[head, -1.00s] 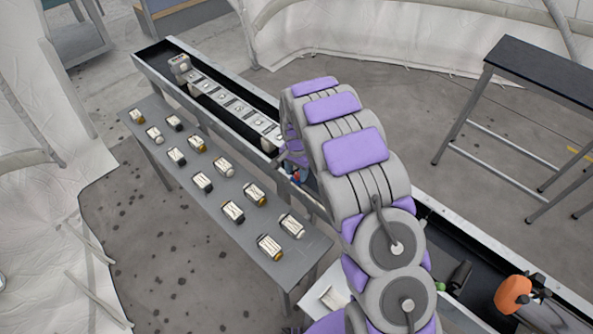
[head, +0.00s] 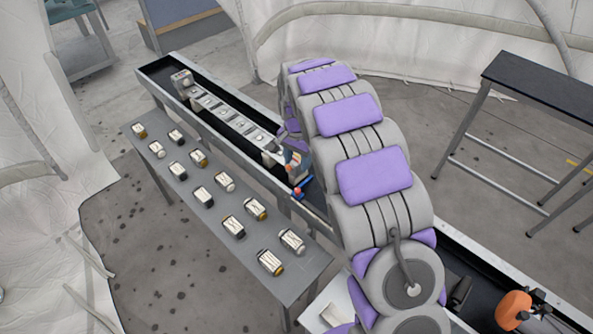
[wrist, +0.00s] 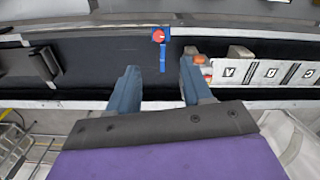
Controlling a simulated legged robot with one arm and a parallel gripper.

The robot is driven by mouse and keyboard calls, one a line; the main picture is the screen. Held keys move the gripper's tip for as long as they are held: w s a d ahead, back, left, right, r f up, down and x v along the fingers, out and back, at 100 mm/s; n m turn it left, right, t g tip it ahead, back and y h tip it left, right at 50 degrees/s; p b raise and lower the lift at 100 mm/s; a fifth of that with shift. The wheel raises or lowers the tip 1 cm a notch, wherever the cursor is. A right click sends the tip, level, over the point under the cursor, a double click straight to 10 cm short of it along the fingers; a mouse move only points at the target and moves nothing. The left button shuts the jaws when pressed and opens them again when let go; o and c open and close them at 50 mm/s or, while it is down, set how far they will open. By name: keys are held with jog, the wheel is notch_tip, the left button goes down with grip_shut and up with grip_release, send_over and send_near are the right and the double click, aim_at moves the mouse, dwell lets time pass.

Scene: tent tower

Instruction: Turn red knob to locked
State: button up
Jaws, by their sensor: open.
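A small round red knob (wrist: 158,36) sits on a blue piece (wrist: 163,57) with a narrow bar pointing down, near the trough's far wall in the wrist view. In the head view the red knob (head: 298,191) and blue piece (head: 304,183) show at the trough's edge, just left of my arm. My gripper (wrist: 159,70) is open and empty in the wrist view. Its two fingers are spread, with the knob beyond the gap between them and apart from both. Any lock marking is too small to read.
A lettered white block row (wrist: 262,72) with a red-orange part (wrist: 200,59) lies right of my right finger. A long black trough (head: 163,74) holds it. A grey bench (head: 185,215) with several small jars stands left. An orange object (head: 513,308) is at lower right.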

notch_tip(320, 180, up, 4)
jog(key=shift+f, duration=0.1)
dwell(0.6)
